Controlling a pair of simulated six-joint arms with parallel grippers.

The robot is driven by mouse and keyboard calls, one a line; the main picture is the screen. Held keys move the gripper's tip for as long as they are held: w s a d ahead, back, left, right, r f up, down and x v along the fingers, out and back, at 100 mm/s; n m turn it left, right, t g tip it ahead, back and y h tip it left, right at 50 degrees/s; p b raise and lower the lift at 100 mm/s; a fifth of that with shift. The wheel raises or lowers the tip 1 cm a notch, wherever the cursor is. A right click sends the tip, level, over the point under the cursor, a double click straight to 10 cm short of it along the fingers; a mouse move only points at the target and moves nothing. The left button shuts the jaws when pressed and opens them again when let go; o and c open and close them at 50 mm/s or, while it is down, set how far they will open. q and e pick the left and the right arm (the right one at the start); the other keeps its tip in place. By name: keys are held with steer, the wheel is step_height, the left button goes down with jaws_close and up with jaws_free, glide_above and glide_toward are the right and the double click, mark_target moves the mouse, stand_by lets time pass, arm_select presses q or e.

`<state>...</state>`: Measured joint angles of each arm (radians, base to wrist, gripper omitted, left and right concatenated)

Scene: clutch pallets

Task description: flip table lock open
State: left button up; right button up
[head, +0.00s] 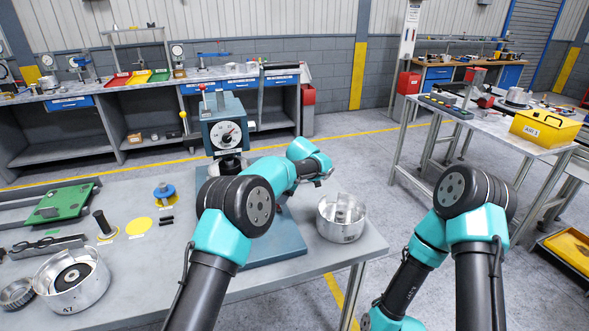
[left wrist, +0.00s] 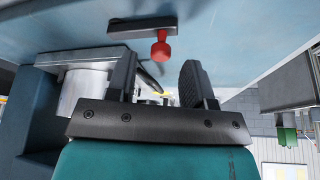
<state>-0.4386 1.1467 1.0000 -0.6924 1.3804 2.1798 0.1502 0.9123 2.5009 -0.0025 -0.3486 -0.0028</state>
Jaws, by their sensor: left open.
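A red knob (left wrist: 161,48) sits on a dark bar (left wrist: 142,27) on a blue-grey surface in the left wrist view. It looks like the table lock, but I cannot tell which way it is set. My left gripper (left wrist: 160,82) is open, one dark finger on each side of the view. The knob appears beyond the fingertips, roughly in line with the gap and apart from them. In the head view my left gripper (head: 325,176) is to the right of the blue press with a dial (head: 227,134), above its blue base (head: 272,248). The lock is hidden there. My right gripper is out of view.
A metal cup (head: 341,218) stands right of the base, near the table's edge. A metal housing (head: 72,280), a green board (head: 62,202) and small parts lie to the left. A yellow box (head: 545,129) is on the right-hand table.

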arm_select(q)
steer(key=v, duration=1.5)
steer(key=shift+r, duration=0.15)
steer(key=shift+s, duration=0.1)
